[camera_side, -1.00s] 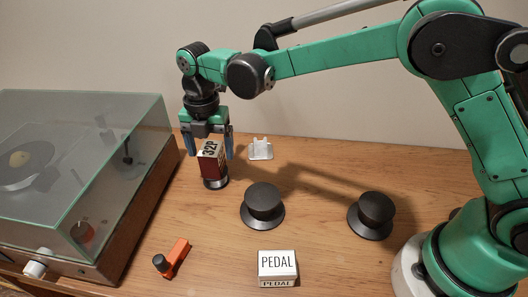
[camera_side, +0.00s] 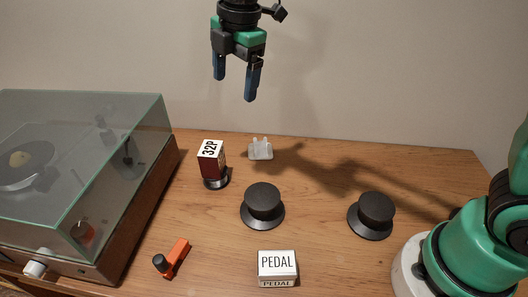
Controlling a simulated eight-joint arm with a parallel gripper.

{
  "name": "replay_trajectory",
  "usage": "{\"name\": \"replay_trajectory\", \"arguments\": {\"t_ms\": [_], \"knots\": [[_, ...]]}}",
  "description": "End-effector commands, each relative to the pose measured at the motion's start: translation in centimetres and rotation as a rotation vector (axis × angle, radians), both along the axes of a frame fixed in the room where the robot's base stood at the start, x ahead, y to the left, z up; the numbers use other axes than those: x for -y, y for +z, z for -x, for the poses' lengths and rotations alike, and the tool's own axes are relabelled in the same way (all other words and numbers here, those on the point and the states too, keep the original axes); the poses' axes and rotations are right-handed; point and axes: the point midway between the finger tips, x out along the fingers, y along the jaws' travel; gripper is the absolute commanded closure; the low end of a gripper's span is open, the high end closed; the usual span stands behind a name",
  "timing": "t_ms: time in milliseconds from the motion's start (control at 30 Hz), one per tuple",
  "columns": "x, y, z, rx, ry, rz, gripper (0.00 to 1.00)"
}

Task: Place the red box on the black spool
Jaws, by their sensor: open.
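The red box (camera_side: 211,160), dark red with a white top marked "32P", stands upright on a small black spool (camera_side: 216,183) at the back left of the table. Only the spool's lower part and rim show beneath the box. My gripper (camera_side: 234,90) is open and empty, high above the table, up and to the right of the box and clear of it.
Two larger black knob-shaped pieces (camera_side: 263,203) (camera_side: 376,211) stand at the middle and right. A white "PEDAL" box (camera_side: 277,266) lies in front, an orange-and-black piece (camera_side: 174,258) front left. A turntable with a clear lid (camera_side: 85,165) fills the left. A small white holder (camera_side: 260,149) stands behind.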

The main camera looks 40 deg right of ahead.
Motion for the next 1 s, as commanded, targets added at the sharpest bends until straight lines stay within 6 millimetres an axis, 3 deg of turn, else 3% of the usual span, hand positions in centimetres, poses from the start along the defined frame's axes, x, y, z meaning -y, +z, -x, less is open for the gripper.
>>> {"name": "replay_trajectory", "arguments": {"t_ms": [33, 167, 300, 500, 700, 1000], "knots": [[1.5, 0.2, 1.3, 0.037, -0.164, -0.036, 0.19], [4.6, -0.3, 4.3, 0.129, -0.598, -0.159, 0.19], [7.3, -2.1, 7.8, 0.216, -1.035, -0.327, 0.19], [9.5, -5.1, 11.0, 0.286, -1.462, -0.543, 0.19], [10.0, -6.3, 12.0, 0.303, -1.607, -0.630, 0.19], [10.0, -6.3, 12.0, 0.302, -1.609, -0.631, 0.19]]}}
